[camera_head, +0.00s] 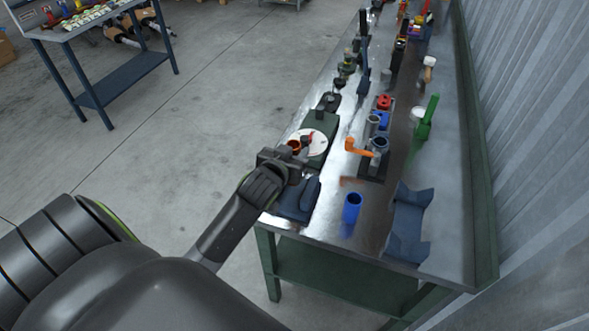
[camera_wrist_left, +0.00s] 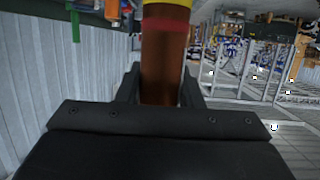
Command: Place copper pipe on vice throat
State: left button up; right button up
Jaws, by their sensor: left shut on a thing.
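My left gripper (camera_head: 291,163) is shut on the copper pipe (camera_head: 296,145), over the near left end of the workbench. In the left wrist view the pipe (camera_wrist_left: 161,65) stands up between the fingers (camera_wrist_left: 160,92), brown with a red band and a yellow top end. In the head view most of the pipe is hidden by the gripper. A dark blue block-like fixture (camera_head: 297,203) sits just below the gripper in the picture, at the bench's near left corner; I cannot tell for sure whether it is the vice. My right gripper is not in view.
The workbench (camera_head: 345,215) also holds a green base with a white disc (camera_head: 314,141), a blue cup (camera_head: 352,207), an orange-handled tool (camera_head: 358,148), a green clamp (camera_head: 427,118) and a blue angled bracket (camera_head: 408,225). A corrugated wall (camera_head: 540,120) stands at right. Open floor lies left.

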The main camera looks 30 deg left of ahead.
pick_arm(q)
jog(key=shift+a+f, duration=0.1)
jog(key=shift+f, duration=0.8)
notch_tip(320, 180, down, 4)
jog(key=shift+r, duration=0.25)
jog(key=shift+f, duration=0.2)
jog(key=o, duration=1.1)
jog(key=shift+r, duration=0.1)
jog(key=shift+r, duration=0.1)
jog(key=shift+s, duration=0.4)
jog(key=b+v, duration=0.1)
jog(key=v, duration=1)
jog(key=shift+r+b, duration=0.15)
jog(key=shift+b, duration=0.2)
